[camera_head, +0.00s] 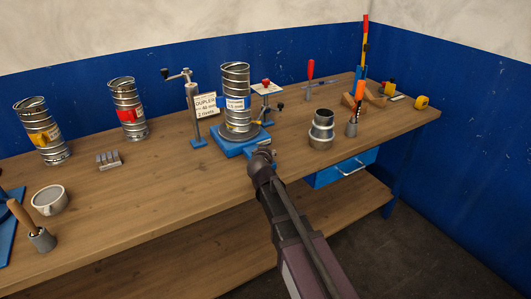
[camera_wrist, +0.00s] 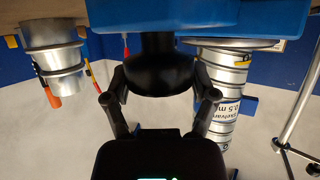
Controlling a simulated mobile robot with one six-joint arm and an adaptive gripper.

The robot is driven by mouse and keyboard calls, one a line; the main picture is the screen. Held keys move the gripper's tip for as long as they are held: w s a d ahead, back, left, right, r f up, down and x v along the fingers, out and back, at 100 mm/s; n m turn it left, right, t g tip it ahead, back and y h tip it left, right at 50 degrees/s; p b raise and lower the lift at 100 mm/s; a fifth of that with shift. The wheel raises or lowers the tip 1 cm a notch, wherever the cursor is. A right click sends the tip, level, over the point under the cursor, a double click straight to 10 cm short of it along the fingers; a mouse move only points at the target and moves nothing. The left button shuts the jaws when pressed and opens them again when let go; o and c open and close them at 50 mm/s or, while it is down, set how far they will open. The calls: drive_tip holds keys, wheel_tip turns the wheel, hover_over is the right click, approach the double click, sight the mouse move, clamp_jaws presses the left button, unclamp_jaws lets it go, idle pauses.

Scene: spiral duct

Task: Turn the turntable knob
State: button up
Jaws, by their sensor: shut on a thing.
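The turntable (camera_head: 232,147) has a blue base and stands near the bench's front edge. A spiral duct (camera_head: 236,88) with a blue band and white label stands upright on it. My gripper (camera_head: 262,155) is at the front right of the turntable and hides the knob in the head view. In the wrist view, which is upside down, the dark round knob (camera_wrist: 158,74) sits between my two fingers, and my gripper (camera_wrist: 160,80) is shut on it. The turntable's blue base (camera_wrist: 250,18) and the duct (camera_wrist: 222,100) also show there.
A metal reducer (camera_head: 321,130) stands right of my gripper, with a tool holder (camera_head: 352,128) beyond.

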drive_tip(key=shift+w+n+g+y, duration=0.1)
drive_tip(key=shift+n+g+y, duration=0.3)
drive_tip(key=shift+n+y, duration=1.15)
drive_tip(key=shift+n+g+y, duration=0.4)
drive_tip(key=shift+n+y, duration=0.95)
drive_tip(key=shift+y, duration=0.4)
drive_tip(key=shift+n+g+y, duration=0.6)
drive_tip(key=shift+n+y, duration=0.4)
drive_tip(key=shift+n+g+y, duration=1)
drive_tip(key=shift+n, duration=0.2)
drive_tip(key=shift+n+g+y, duration=0.3)
drive_tip(key=shift+n+g, duration=0.2)
drive_tip(key=shift+g, duration=0.1)
drive_tip(key=shift+a, duration=0.1)
drive_tip(key=o, duration=1)
drive_tip(key=shift+f, duration=0.1)
